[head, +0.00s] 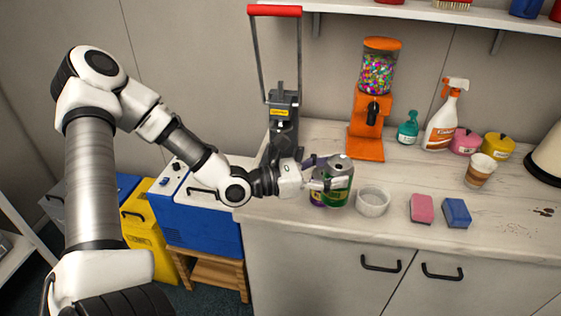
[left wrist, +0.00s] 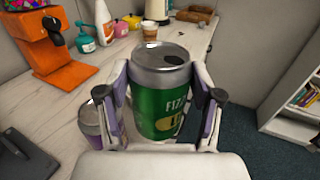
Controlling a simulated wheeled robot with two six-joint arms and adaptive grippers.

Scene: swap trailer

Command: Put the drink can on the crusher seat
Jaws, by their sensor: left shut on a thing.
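The green drink can (head: 341,189) with a silver top is between the fingers of my left gripper (head: 328,174), near the counter's front edge. In the left wrist view the can (left wrist: 163,100) stands upright between both finger pads, which touch its sides. I cannot tell whether its base touches the counter. The grey can crusher (head: 284,112), with a tall lever and red handle, stands at the back left of the counter, behind and left of the gripper. Its seat is not clearly visible, partly hidden by my arm. My right gripper is not in view.
A purple can (left wrist: 92,128) is close beside the held can. A pale round dish (head: 372,203), pink sponge (head: 421,208) and blue sponge (head: 457,212) lie to the right. An orange candy dispenser (head: 367,142) stands behind. A shelf (head: 420,12) hangs above.

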